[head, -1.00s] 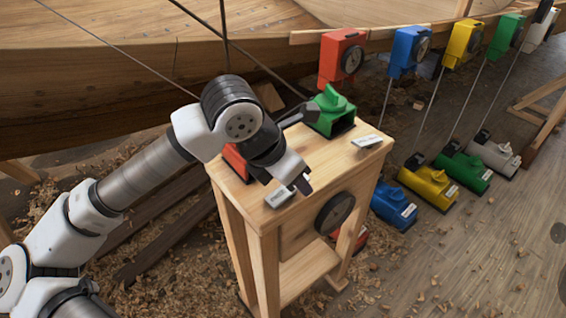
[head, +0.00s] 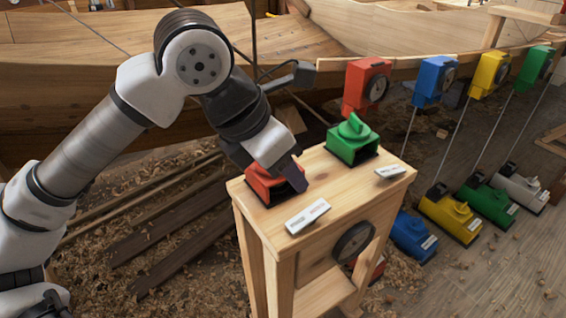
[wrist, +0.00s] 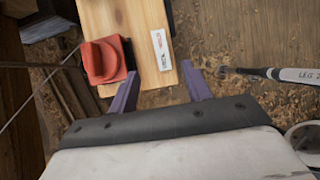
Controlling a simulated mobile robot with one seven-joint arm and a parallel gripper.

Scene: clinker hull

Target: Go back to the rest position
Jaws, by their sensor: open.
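My gripper (head: 299,180) is open and empty. In the head view it hangs in front of the red block (head: 262,186) on the wooden stand's top (head: 328,205) and partly hides it. In the wrist view its two purple fingers are apart (wrist: 160,90), with the red block (wrist: 104,62) to their upper left and the stand's edge beyond them. No contact with the stand shows. The green block (head: 352,140) stands at the back of the top.
White labels lie on the stand's front (head: 307,216) and right (head: 390,172). A dial (head: 353,241) is on its side. Red (head: 366,86), blue (head: 434,80) and yellow boxes (head: 488,74) hang along the hull (head: 110,90). Blue (head: 413,235) and yellow blocks (head: 450,215) stand on the floor.

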